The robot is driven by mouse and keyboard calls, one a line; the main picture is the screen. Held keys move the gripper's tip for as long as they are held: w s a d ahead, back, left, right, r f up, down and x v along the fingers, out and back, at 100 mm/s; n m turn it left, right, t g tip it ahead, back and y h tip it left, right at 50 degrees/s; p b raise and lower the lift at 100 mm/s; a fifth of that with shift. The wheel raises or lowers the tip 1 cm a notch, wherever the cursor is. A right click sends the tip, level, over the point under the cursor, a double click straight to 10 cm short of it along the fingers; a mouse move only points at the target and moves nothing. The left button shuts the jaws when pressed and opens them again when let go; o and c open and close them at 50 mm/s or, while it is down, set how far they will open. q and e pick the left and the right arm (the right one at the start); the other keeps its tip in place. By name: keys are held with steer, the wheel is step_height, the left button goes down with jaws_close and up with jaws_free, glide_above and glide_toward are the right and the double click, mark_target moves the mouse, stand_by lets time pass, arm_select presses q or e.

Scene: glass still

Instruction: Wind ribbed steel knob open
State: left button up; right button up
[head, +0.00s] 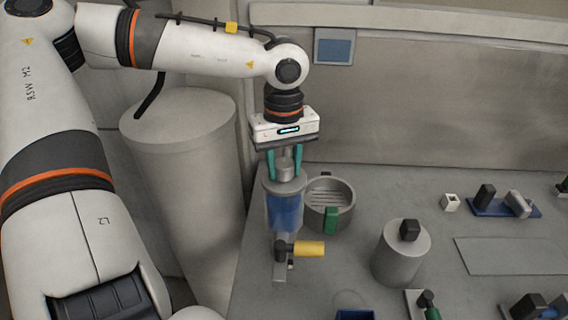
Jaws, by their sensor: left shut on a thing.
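The ribbed steel knob (286,169) sits on top of an upright glass vessel (284,213) with blue contents, near the left edge of the bench. My left gripper (285,171) points straight down over the vessel. Its green fingers stand on either side of the knob and are shut on it. The knob's ribs are too small to make out, and its upper part is partly hidden by the gripper. My right gripper is not in view.
A round grey basket (343,205) with a green tab stands close right of the vessel. A yellow-handled tap (308,249) is below it. A grey cylinder (399,262) with a black block stands further right. A flat plate (510,256) leaves low, open room.

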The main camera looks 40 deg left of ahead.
arm_select(q)
steer(key=n+b, duration=0.2)
steer(key=n, duration=0.1)
steer(key=shift+f, duration=0.3)
steer(key=shift+n+b, duration=0.35)
steer(key=shift+n, duration=0.35)
steer(key=shift+r+n, duration=0.25)
steer(key=shift+n, duration=0.25)
steer(key=n+b, duration=0.1)
steer(key=n, duration=0.1)
steer(key=n+b, duration=0.1)
steer(key=b, duration=0.1)
steer(key=shift+f+n, duration=0.35)
steer(key=shift+n, duration=0.05)
steer(key=shift+r+n+b, duration=0.1)
steer(key=shift+n+b, duration=0.2)
steer(key=shift+n, duration=0.4)
steer(key=shift+r+n, duration=0.15)
steer(key=shift+n, duration=0.35)
